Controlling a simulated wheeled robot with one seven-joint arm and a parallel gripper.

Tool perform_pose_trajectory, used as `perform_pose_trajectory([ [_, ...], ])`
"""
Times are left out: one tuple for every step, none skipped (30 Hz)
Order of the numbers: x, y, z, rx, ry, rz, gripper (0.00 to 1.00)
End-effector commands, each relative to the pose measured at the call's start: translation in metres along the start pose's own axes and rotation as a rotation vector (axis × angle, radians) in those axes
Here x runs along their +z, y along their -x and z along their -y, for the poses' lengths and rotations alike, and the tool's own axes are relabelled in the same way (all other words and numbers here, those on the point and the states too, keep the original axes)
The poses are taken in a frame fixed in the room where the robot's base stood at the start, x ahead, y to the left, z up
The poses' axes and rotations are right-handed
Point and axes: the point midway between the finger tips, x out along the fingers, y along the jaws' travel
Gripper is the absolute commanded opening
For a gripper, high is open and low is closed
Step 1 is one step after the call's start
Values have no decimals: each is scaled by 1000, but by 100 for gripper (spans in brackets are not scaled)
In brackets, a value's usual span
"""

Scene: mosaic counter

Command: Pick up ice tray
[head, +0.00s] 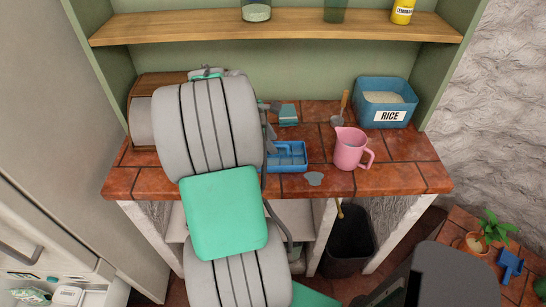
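A blue ice tray (290,159) with compartments lies on the red-brown tiled counter (390,179), near its front middle. My gripper (272,146) is at the tray's left end, mostly hidden behind my own grey and green arm. Small grey parts of it show beside and above the tray's upper left edge. Whether its fingers touch the tray, and how far apart they are, I cannot tell. The left part of the tray is hidden.
A pink jug (350,149) stands right of the tray, and a small grey flat piece (314,179) lies in front. Behind are a teal item (288,114), a scoop (339,113) and a blue rice bin (384,101). A wooden shelf (300,24) spans above. A brown box (143,112) is left.

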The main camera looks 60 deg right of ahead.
Motion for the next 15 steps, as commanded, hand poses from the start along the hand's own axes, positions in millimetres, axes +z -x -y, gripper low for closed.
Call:
perform_pose_trajectory([
  [2, -9, 1, -4, -1, 1, 36],
  [2, -15, 1, -5, -1, 1, 36],
  [1, -21, 1, -3, -1, 0, 36],
  [1, -24, 1, -3, -1, 0, 36],
  [1, -26, 1, -3, -2, 0, 36],
  [1, -28, 1, -1, -2, -1, 36],
  [0, -29, 1, -1, -2, -1, 36],
  [0, -29, 1, 0, -2, -1, 36],
  [0, -29, 1, 0, -2, -1, 36],
  [0, -29, 1, 0, -2, -1, 36],
  [0, -29, 1, 0, -2, -1, 36],
  [0, -29, 1, 0, -2, -1, 34],
  [0, -29, 1, 0, -2, -1, 32],
  [0, -29, 1, 0, -2, -1, 30],
  [0, -29, 1, 0, -2, -1, 26],
])
